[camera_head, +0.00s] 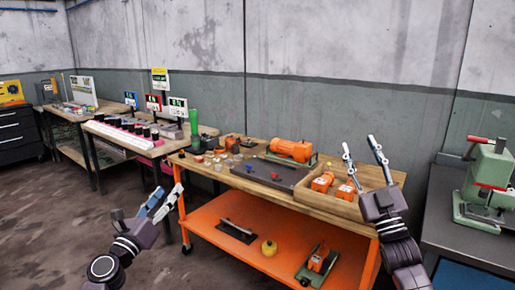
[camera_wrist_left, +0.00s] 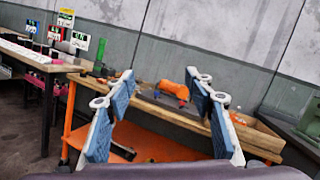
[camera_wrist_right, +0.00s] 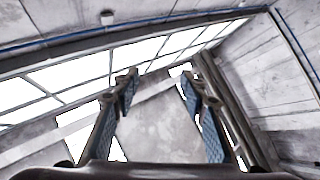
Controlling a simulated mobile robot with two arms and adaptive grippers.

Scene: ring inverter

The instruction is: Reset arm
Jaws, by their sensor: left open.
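My left gripper (camera_head: 168,193) hangs at the lower left in the head view, in front of the orange-framed workbench. It is open and empty; the left wrist view shows its two blue-padded fingers (camera_wrist_left: 161,78) apart, facing the bench. My right gripper (camera_head: 359,144) is raised at the right in the head view, its fingers pointing up in front of the wall. It is open and empty; the right wrist view shows its fingers (camera_wrist_right: 159,76) apart, with windows and the ceiling behind. Neither gripper touches anything.
The workbench (camera_head: 250,182) holds an orange machine (camera_head: 292,149), a tray with orange parts (camera_head: 323,181) and small pieces. A green press (camera_head: 488,185) stands at right. The left floor is clear.

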